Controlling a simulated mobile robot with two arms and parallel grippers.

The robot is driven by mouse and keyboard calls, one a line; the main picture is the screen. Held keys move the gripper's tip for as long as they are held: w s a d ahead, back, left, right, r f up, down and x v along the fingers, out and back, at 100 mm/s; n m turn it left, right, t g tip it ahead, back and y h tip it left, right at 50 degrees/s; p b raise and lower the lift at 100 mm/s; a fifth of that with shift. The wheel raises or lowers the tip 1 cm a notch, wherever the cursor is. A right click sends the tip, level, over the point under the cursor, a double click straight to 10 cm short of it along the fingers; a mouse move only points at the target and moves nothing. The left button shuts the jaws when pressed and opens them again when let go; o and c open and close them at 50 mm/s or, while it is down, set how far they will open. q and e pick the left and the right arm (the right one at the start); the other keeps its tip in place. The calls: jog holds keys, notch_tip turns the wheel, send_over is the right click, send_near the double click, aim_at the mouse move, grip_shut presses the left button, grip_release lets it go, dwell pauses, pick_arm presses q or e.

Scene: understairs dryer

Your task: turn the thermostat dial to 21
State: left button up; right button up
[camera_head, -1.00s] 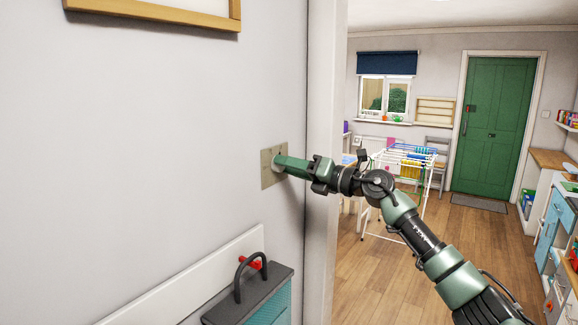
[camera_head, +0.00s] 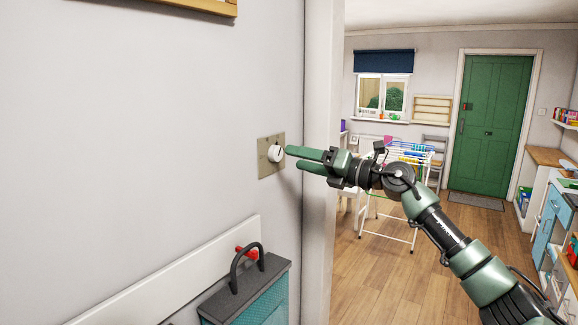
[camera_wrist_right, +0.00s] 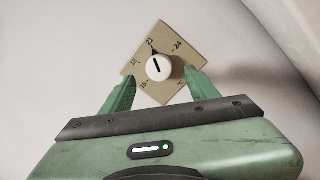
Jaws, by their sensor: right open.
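The thermostat is a beige square plate (camera_head: 264,168) on the wall with a round white dial (camera_head: 275,153). In the right wrist view the dial (camera_wrist_right: 158,67) has a dark line on its face, and a black pointer at its edge points at the 21 mark on the plate (camera_wrist_right: 172,35). Marks for 18 and 24 show on either side. My right gripper (camera_head: 294,157) is open and empty, its green fingertips just to the right of the dial and apart from it. In the wrist view its fingers stand either side of the dial. My left gripper is not in view.
A white door frame (camera_head: 322,60) stands right of the thermostat. Below are a white wall board (camera_head: 170,280) and a teal box with a dark handle (camera_head: 245,290). Beyond the doorway are a drying rack (camera_head: 400,175), open wooden floor and a green door (camera_head: 492,120).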

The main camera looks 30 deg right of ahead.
pick_arm(q)
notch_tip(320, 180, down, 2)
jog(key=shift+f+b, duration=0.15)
jog(key=shift+b, duration=0.55)
pick_arm(e)
jog(key=v, duration=0.3)
jog(key=shift+s, duration=0.15)
